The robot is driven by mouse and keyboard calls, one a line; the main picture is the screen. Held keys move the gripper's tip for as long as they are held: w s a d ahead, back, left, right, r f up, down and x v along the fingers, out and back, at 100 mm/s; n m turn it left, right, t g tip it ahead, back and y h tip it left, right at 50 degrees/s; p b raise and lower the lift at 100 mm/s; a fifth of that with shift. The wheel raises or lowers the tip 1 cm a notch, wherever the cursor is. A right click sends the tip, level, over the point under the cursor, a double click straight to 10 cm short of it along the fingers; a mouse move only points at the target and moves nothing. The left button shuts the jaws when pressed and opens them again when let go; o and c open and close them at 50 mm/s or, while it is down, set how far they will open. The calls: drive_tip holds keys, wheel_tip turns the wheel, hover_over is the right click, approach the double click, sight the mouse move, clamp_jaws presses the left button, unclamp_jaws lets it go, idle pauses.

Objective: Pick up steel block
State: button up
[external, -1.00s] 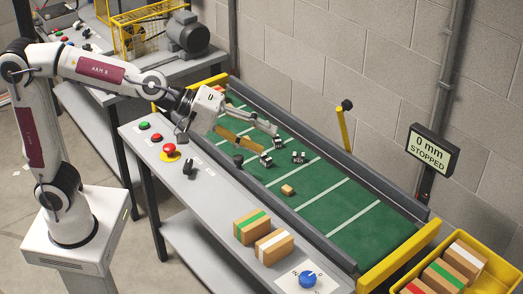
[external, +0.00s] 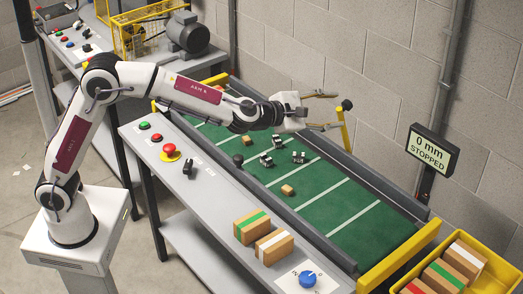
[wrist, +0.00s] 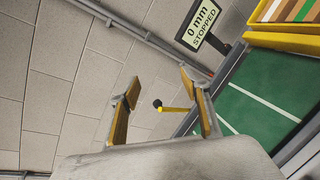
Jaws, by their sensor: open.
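Several small dark-and-silver pieces lie on the green belt (external: 345,225): one upper piece (external: 277,142), one left piece (external: 266,160) and one right piece (external: 299,157). They are too small to tell which is the steel block. My gripper (external: 330,109) is open and empty, raised beyond these pieces toward the far side of the belt and pointing right. In the wrist view its fingers (wrist: 159,84) stand apart with nothing between them. That view shows none of the small pieces.
Small wood-coloured blocks (external: 287,190) (external: 246,140) lie on the belt. A yellow post (external: 343,135) with a black knob stands near my fingertips. The sign (external: 428,150) reads "0 mm STOPPED". A yellow bin (external: 480,248) holds striped blocks. Two striped boxes (external: 252,227) stand on the front ledge.

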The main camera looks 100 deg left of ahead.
drive_tip(key=a+f+n+g+y, duration=0.3)
drive_tip(key=a+f+n, duration=0.3)
drive_tip(key=a+f, duration=0.15)
drive_tip(key=n+g+y, duration=0.1)
drive_tip(key=n+g, duration=1.3)
drive_tip(key=n, duration=0.5)
approach(268, 162)
drive_tip(key=x, duration=0.3)
drive_tip(key=shift+a, duration=0.1)
drive_tip(key=shift+x, duration=1.25)
drive_tip(key=shift+x, duration=2.6)
drive_tip(key=shift+s, duration=0.1)
